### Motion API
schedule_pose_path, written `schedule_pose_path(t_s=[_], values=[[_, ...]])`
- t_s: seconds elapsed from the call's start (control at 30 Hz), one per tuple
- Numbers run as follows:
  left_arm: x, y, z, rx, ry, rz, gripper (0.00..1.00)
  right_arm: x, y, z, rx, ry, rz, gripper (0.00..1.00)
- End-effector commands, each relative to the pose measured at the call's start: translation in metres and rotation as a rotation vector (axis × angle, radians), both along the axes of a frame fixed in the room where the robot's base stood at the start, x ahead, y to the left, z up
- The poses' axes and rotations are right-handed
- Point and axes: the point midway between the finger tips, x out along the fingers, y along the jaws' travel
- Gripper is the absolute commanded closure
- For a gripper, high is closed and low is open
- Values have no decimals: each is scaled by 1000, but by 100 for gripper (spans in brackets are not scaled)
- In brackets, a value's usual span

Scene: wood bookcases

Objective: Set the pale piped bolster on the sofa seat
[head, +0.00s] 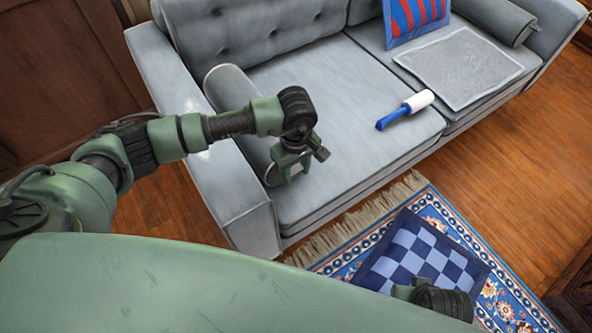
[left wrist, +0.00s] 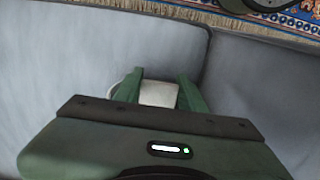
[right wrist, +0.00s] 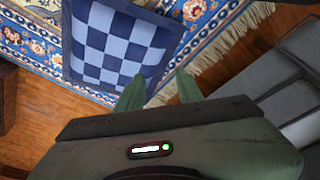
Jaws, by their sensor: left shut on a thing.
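The pale piped bolster (head: 228,88) lies lengthwise along the inner side of the sofa's left armrest, over the seat. My left gripper (head: 289,166) is shut on its front end. In the left wrist view the pale end of the bolster (left wrist: 158,90) shows between the two green fingers. My left forearm hides part of the bolster's middle. The sofa seat (head: 335,110) is light grey. I cannot tell whether the bolster's whole underside touches it. My right gripper (right wrist: 157,90) is open and empty, above the floor near the rug.
A blue-handled lint roller (head: 405,109), a grey textured mat (head: 458,68), a red-and-blue cushion (head: 415,18) and a darker grey bolster (head: 498,18) are on the sofa. A checkered cushion (head: 420,255) lies on the fringed rug (head: 440,212). The seat's left middle is clear.

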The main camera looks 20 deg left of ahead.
Motion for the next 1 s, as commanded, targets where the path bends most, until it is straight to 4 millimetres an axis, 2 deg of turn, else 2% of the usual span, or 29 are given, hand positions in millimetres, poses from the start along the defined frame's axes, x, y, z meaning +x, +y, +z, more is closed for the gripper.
schedule_pose_path(t_s=[0.07,0.1,0.17,0.2,0.57,0.63,0.73,1.0], values=[[0,-1,1,-3,1,-1,100,0,0,0,0,1,0,64],[-1,-1,0,-4,4,-1,57,0,0,0,0,1,0,64],[-2,-1,0,-4,4,-1,41,0,0,0,0,1,0,64],[-1,-1,0,-4,4,-1,38,0,0,-1,0,1,0,64],[-1,-1,5,-4,2,-1,38,0,0,1,0,-1,0,64],[0,-1,13,-4,1,-1,38,1,0,1,1,-4,0,64],[0,-1,32,-3,-1,-3,38,-1,0,-15,-1,12,2,64],[0,-1,89,-3,-1,-2,38,-5,0,-40,-1,23,4,64]])
